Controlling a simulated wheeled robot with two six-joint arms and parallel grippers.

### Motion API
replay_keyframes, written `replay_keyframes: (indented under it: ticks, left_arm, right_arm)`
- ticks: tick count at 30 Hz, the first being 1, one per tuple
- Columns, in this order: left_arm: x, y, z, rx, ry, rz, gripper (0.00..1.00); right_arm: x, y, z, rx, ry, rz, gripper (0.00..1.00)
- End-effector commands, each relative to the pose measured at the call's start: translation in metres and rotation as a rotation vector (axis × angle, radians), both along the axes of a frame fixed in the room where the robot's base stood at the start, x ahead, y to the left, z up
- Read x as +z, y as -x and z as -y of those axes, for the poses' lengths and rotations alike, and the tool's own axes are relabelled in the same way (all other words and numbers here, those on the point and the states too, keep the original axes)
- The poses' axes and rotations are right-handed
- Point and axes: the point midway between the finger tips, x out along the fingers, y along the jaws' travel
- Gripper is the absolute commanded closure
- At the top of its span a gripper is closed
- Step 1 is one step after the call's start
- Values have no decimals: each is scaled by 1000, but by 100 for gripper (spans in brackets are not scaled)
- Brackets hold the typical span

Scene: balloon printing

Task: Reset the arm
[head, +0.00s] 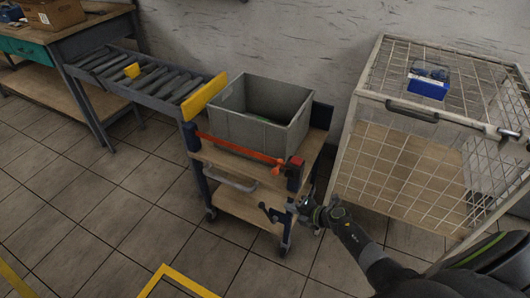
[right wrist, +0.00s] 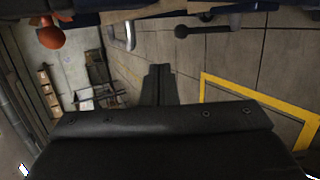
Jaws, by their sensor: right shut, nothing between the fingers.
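My right arm comes in from the lower right of the head view. Its gripper (head: 283,211) is beside the front right corner of the cart, near a post with a red top. In the right wrist view the two dark fingers (right wrist: 159,72) are together, with nothing between them. I cannot tell from these views whether the gripper touches the cart. My left arm and gripper are not in view.
A wire cage (head: 395,150) at right has a blue box (head: 428,88) on top. The tiled floor (head: 110,235) in front is mostly clear.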

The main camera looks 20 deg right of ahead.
Motion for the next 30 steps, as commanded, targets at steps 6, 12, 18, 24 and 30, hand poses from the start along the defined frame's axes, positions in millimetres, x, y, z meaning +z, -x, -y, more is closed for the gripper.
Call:
replay_keyframes:
  ticks: [6, 12, 18, 24, 30]
  left_arm:
    - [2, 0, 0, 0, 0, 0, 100]
    - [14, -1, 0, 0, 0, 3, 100]
    - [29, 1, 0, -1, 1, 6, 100]
    - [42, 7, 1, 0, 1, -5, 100]
    - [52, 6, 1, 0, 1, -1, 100]
  right_arm:
    - [-3, 4, 1, -29, -26, -11, 100]
    - [-35, 44, 14, -297, -228, -111, 100]
    - [-95, 130, 37, -748, -476, -304, 100]
    - [-155, 256, 42, -1236, -655, -543, 100]
    - [-189, 384, 21, -1665, -760, -772, 100]
